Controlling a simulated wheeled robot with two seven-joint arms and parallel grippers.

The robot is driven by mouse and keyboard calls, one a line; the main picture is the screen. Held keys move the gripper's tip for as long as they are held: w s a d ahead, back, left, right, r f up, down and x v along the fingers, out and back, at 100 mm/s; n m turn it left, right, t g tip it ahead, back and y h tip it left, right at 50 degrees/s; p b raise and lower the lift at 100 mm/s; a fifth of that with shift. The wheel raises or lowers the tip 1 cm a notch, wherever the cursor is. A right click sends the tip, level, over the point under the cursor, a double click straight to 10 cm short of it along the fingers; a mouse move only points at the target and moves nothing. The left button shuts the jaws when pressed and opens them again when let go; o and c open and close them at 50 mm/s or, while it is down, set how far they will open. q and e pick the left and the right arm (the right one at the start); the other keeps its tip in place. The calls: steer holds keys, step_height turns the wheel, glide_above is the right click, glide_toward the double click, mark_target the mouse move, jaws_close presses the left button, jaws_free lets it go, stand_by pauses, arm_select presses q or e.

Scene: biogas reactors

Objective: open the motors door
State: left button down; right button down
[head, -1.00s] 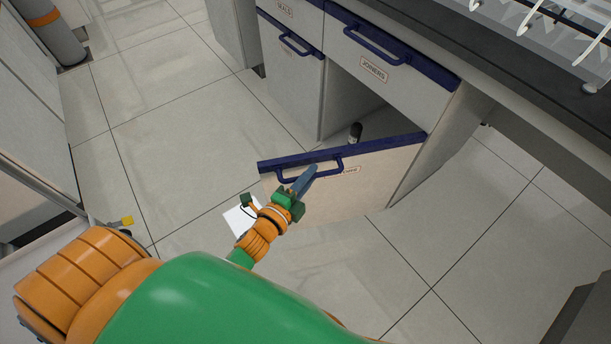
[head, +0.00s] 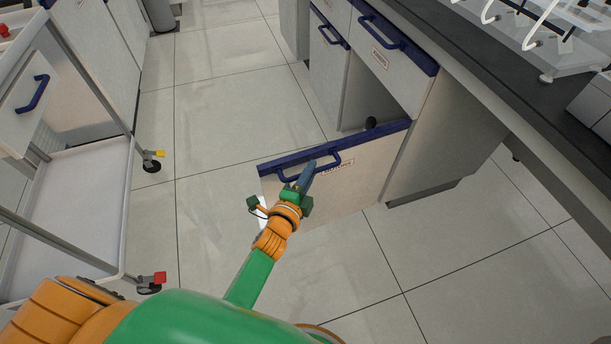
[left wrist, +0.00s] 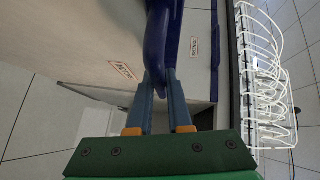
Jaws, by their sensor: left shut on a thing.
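The motors door (head: 345,185) is a pale panel with a dark blue top edge and a blue bar handle (head: 325,163). It stands swung well out from the cabinet, its right edge near the cabinet side. My left gripper (head: 308,172) is shut on the handle at its left part. In the left wrist view the two blue-grey fingers (left wrist: 162,95) close around the blue handle (left wrist: 156,45), and a label (left wrist: 123,72) shows on the pale door to its left. My right gripper is not in view.
The joiners drawer (head: 385,62) sits above the opening, under the dark countertop (head: 460,80). A dark rounded thing (head: 371,122) shows in the opening behind the door. A white wheeled cart (head: 75,190) stands at the left. The floor between cart and door is clear.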

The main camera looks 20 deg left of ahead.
arm_select(q)
steer(key=shift+r, duration=0.1)
steer(key=c, duration=0.8)
jaws_free()
steer(key=shift+w+d, duration=0.1)
steer(key=shift+c, duration=0.2)
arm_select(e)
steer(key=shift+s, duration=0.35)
arm_select(q)
steer(key=s+p, duration=0.1)
steer(key=s, duration=0.6)
steer(key=shift+a+r+p, duration=0.3)
steer(key=shift+a+r, duration=0.1)
steer(key=shift+r, duration=0.05)
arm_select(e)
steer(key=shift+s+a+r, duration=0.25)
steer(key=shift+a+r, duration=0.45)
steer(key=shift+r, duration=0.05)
